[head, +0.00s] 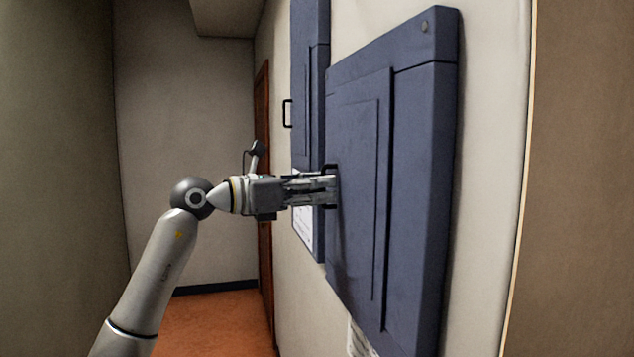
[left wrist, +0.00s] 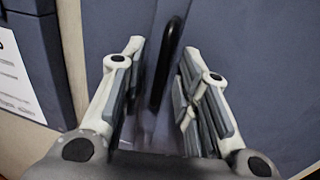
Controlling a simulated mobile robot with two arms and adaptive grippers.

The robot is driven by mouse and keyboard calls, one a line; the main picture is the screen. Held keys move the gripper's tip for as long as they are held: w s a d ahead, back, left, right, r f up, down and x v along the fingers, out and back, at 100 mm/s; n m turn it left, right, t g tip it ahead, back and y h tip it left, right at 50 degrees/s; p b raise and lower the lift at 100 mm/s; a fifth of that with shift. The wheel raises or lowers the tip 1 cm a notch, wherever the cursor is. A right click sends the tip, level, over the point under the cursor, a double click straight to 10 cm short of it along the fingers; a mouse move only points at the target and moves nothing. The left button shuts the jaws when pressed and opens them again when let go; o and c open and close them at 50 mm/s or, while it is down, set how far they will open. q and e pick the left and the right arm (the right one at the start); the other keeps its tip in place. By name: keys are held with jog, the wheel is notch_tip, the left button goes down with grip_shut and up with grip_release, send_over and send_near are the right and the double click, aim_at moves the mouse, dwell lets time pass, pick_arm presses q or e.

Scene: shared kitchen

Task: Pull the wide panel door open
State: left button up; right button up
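The wide blue panel door (head: 405,190) is mounted on the wall at the right of the head view and fills most of the left wrist view (left wrist: 250,50). Its dark bar handle (left wrist: 166,65) stands upright in the left wrist view, near the door's left edge. My left gripper (head: 325,188) is at the handle, its fingers pointing at the door. In the left wrist view its two fingers (left wrist: 162,52) are spread apart, one on each side of the handle, with gaps showing. I cannot tell how deep the handle sits between them. My right gripper is out of view.
A narrower blue panel (head: 310,90) with a dark handle (head: 287,113) is on the wall just left of the door. A brown door frame (head: 264,200) is farther back. The orange floor (head: 210,325) at left is clear.

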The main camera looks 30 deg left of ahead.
pick_arm(q)
jog(key=shift+c, duration=0.5)
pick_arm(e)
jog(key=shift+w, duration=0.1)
pick_arm(q)
grip_shut()
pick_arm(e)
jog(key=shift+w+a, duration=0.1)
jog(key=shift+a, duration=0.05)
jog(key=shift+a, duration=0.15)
